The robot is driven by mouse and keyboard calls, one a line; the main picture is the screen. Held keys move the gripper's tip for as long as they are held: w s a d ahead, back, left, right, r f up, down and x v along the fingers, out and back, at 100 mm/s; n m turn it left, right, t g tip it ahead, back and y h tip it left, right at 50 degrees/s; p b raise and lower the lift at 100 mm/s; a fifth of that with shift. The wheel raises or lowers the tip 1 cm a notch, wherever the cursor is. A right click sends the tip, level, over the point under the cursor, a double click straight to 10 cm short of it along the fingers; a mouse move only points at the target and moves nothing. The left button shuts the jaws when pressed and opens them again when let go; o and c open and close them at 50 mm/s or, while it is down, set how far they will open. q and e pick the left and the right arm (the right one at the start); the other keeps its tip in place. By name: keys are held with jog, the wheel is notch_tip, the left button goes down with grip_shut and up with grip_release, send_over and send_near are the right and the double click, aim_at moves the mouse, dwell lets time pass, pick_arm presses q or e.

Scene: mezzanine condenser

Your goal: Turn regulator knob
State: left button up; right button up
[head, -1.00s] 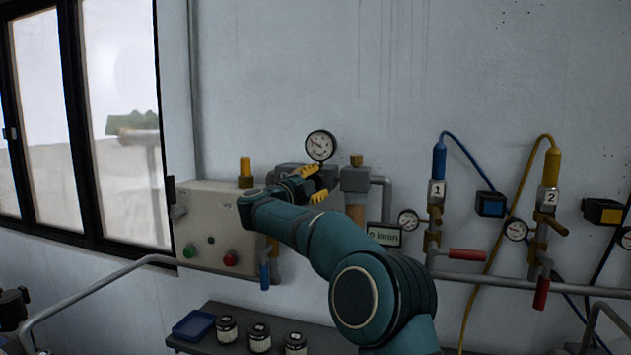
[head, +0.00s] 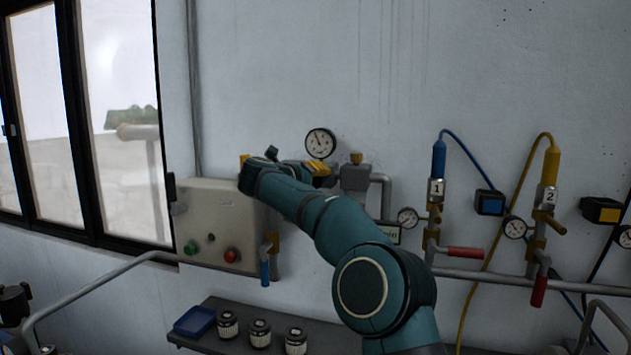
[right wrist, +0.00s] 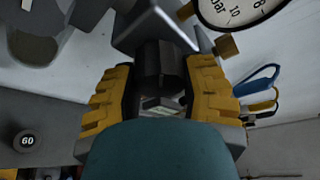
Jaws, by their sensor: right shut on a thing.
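The dark ribbed regulator knob (right wrist: 160,65) shows in the right wrist view between the two yellow finger pads. My right gripper (right wrist: 160,85) is shut on it. In the head view my right gripper (head: 317,170) is at the wall unit just below a round white pressure gauge (head: 320,142), and my arm hides the knob and most of the regulator there. The gauge's lower part also shows at the top of the right wrist view (right wrist: 238,8). My left gripper is not in view.
A grey control box (head: 215,222) with green and red buttons is left of my arm. A grey filter unit (head: 354,177) is just right of the gripper. A shelf (head: 210,344) below holds a blue tray (head: 194,321) and several small canisters. Pipes and hoses (head: 460,270) run at right.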

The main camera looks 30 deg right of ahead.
jog(key=m+y, duration=0.1)
jog(key=m, duration=0.1)
jog(key=shift+d+m+t+b, duration=0.1)
jog(key=shift+m+t+b, duration=0.2)
jog(key=shift+m+t, duration=0.1)
jog(key=m+t+y+b, duration=0.1)
jog(key=m+y, duration=0.1)
jog(key=m, duration=0.1)
jog(key=shift+b, duration=0.3)
jog(key=shift+m+t+y, duration=0.3)
jog(key=o, duration=1.2)
jog(key=shift+f, duration=0.1)
jog(key=v, duration=1.2)
